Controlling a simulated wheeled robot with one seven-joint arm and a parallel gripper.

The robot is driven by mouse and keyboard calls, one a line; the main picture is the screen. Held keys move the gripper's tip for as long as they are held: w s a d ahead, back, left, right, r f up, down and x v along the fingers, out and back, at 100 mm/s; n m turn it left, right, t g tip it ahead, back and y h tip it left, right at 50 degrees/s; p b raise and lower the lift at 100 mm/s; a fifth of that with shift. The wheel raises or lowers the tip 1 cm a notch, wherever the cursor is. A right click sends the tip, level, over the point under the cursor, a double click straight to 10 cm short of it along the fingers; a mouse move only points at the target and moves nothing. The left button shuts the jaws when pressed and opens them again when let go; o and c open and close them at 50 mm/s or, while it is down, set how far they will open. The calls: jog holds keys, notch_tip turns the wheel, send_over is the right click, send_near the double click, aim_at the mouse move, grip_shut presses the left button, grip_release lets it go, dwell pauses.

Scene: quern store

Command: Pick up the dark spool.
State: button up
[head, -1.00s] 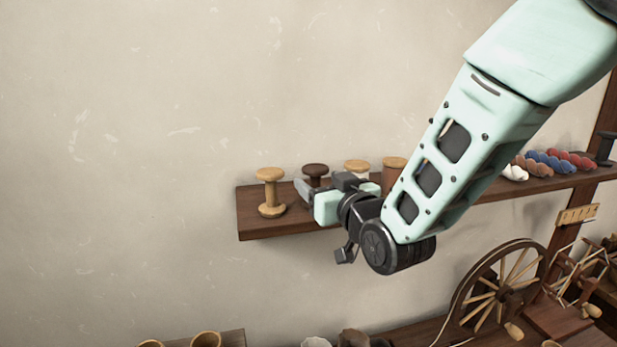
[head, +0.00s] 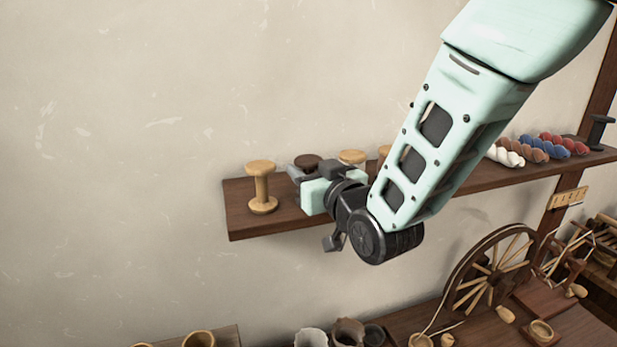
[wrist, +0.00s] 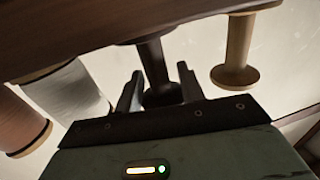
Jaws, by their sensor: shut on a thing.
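The dark spool (head: 307,161) is on the wall shelf, right of a light wooden spool (head: 262,188). In the head view mostly its round top shows; my gripper (head: 304,174) hides the rest. In the wrist view, where the shelf lies along the top, the dark spool (wrist: 153,62) runs between the two fingers of my gripper (wrist: 158,88), which is shut on it. Its far end meets the shelf's edge in that picture; I cannot tell whether it still touches the shelf.
The light spool stands close on one side. A pale-wound spool (wrist: 66,90) and a brown-wound spool (wrist: 22,125) stand on the other. Coloured skeins (head: 540,149) lie farther right on the shelf (head: 235,220). A spinning wheel (head: 490,275) and pots (head: 347,332) are below.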

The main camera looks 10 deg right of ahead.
jog(key=shift+r, duration=0.15)
notch_tip(320, 180, up, 10)
jog(key=b, duration=0.3)
